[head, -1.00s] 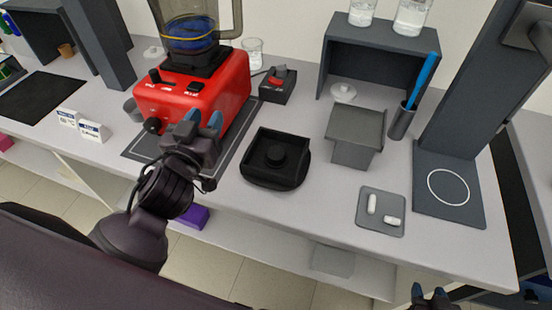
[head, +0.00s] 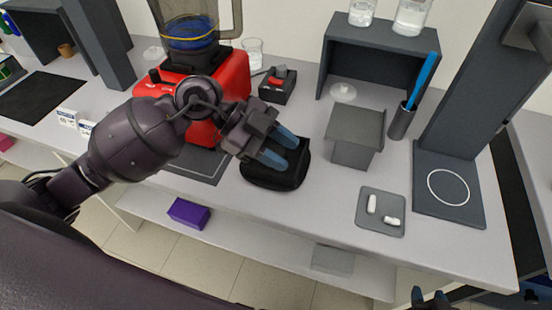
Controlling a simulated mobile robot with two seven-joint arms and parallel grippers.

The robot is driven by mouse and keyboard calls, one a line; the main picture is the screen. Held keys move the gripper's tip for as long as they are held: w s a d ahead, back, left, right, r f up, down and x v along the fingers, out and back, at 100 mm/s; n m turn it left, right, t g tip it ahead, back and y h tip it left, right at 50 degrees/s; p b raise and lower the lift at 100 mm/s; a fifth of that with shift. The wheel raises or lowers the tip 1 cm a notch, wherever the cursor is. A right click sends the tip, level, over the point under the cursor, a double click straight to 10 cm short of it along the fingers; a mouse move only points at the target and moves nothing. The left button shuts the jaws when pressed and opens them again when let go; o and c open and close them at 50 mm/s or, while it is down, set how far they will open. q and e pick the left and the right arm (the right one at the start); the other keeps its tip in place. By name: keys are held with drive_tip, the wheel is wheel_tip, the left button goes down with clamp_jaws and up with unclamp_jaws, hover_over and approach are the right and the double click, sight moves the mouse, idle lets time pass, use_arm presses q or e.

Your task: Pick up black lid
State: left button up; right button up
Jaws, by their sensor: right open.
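The black lid (head: 278,181) lies on the bench right of the red blender. Its middle and upper part, with the round knob, are hidden behind my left gripper. My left gripper (head: 280,149) is over the lid, with its two blue-tipped fingers apart and nothing seen between them. I cannot tell whether the fingers touch the lid. My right gripper (head: 431,296) shows only at the bottom edge on the right, open and away from the lid.
The red blender (head: 235,75) stands left of the lid. A grey angled block (head: 354,135) stands close on its right. A grey tray (head: 381,225) with two white pieces lies near the front edge. A small black switch box (head: 277,88) is behind.

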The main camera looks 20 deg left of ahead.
sight(266, 172)
use_arm(q)
drive_tip(key=w+a+f+n+y, duration=0.3)
drive_tip(key=a+y, duration=0.4)
drive_tip(key=a, duration=0.1)
drive_tip(key=x, duration=0.6)
drive_tip(key=shift+w+a, duration=0.1)
drive_tip(key=shift+a, duration=0.05)
drive_tip(key=shift+w+b+x, duration=0.15)
drive_tip(key=shift+x, duration=1.1)
drive_tip(key=shift+w+b+x, duration=0.15)
drive_tip(key=shift+x, duration=1.1)
drive_tip(key=shift+a, duration=0.2)
clamp_jaws()
